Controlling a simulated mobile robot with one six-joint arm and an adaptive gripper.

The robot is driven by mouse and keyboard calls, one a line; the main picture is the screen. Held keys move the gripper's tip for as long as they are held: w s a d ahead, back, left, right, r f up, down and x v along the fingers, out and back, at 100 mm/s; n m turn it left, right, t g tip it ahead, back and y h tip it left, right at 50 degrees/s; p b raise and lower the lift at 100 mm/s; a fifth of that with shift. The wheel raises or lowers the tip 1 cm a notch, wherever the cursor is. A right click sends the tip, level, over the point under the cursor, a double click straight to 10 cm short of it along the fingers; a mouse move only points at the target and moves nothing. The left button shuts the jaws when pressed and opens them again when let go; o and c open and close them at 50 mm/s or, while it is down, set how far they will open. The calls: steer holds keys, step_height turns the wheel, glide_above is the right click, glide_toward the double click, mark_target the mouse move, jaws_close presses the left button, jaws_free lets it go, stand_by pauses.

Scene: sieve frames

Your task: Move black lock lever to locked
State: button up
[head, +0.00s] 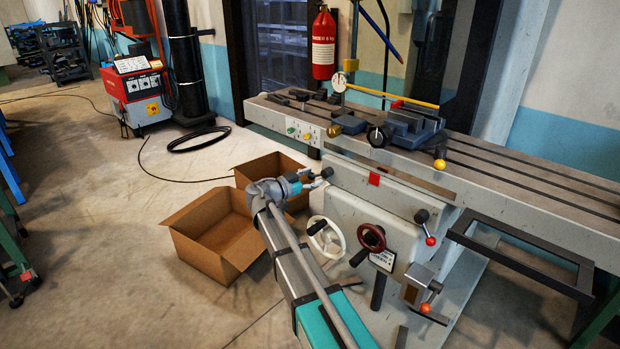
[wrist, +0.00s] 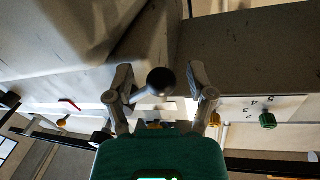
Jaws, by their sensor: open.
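The black lock lever shows in the wrist view as a round black knob (wrist: 160,81) on a short grey stem slanting down to the left. In the head view a black knob (head: 327,172) sits at the left end of the machine's grey front block, right by my gripper (head: 312,181). In the wrist view my gripper (wrist: 160,92) is open, with one finger on each side of the knob. Gaps show on both sides, and I see no contact. The lever's base and any lock marking are hidden or too small to read.
Below the machine table (head: 520,180) are a white handwheel (head: 338,232), a dark red handwheel (head: 371,237) and a red-tipped lever (head: 428,231). Open cardboard boxes (head: 212,241) stand on the floor to the left. Green (wrist: 267,120) and yellow knobs show near the fingers in the wrist view.

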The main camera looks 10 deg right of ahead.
steer(key=shift+c, duration=0.3)
jaws_close()
steer(key=shift+d, duration=0.1)
